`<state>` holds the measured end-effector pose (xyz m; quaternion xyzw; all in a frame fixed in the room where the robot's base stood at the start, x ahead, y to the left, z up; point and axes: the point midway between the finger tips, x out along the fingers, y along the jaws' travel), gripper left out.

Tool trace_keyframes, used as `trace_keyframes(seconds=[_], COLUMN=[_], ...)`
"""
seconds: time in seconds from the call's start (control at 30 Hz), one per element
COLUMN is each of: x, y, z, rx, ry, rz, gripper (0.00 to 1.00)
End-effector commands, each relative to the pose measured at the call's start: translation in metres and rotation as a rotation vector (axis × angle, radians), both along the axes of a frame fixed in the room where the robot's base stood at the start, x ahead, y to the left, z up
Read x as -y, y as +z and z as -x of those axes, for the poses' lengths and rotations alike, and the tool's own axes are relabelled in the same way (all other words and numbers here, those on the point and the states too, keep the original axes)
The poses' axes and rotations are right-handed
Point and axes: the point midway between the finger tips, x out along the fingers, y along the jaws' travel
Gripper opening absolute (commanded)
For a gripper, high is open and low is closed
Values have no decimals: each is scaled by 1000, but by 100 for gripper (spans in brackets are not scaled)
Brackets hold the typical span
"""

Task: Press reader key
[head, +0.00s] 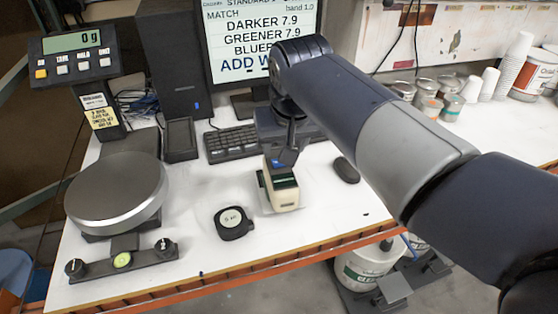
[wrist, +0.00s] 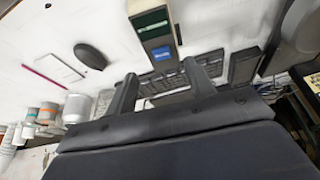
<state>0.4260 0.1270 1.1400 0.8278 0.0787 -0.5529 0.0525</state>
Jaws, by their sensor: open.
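The reader (head: 284,194) is a small cream block with a dark green top, standing on the white bench in front of the keyboard. In the wrist view the reader (wrist: 150,22) shows a green face and a small blue patch (wrist: 161,53) at the end nearest my fingers; I cannot tell whether this patch is the key. My gripper (head: 283,157) is over the far end of the reader and hides part of it. In the wrist view my gripper (wrist: 160,70) has its two fingers apart, with nothing held between them. Contact with the reader cannot be told.
A monitor (head: 262,45) shows match text behind a keyboard (head: 232,143). A round tape-like puck (head: 233,222) lies left of the reader, a mouse (head: 346,169) right. A scale (head: 117,192) stands at left. Cans (head: 427,89) and cups stand back right. The bench front is mostly clear.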

Motion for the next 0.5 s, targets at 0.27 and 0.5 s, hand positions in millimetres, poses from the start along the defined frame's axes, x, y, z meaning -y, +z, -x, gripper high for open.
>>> trace_keyframes(seconds=[0.27,0.5], x=[0,0], y=[0,0], z=[0,0], rx=[0,0], ry=[0,0], rz=[0,0], gripper=[28,8])
